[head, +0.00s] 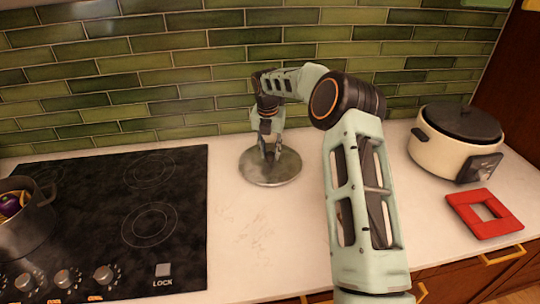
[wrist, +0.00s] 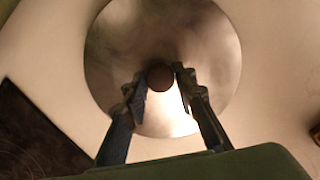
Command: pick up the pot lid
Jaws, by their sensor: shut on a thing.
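The pot lid (head: 284,170) is a round, shiny metal disc over the white counter, right of the cooktop. In the wrist view the lid (wrist: 215,55) fills the upper middle, with a dark round knob (wrist: 160,77) at its centre. My gripper (head: 269,152) is directly above the lid, pointing down. In the wrist view my gripper (wrist: 160,82) has its two fingers on either side of the knob, shut on it. I cannot tell whether the lid touches the counter or hangs just above it.
A black cooktop (head: 105,220) lies left, with a dark pot (head: 30,225) at its far left. A green tiled wall (head: 180,60) closes the back. Bare counter (head: 265,235) lies in front of the lid.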

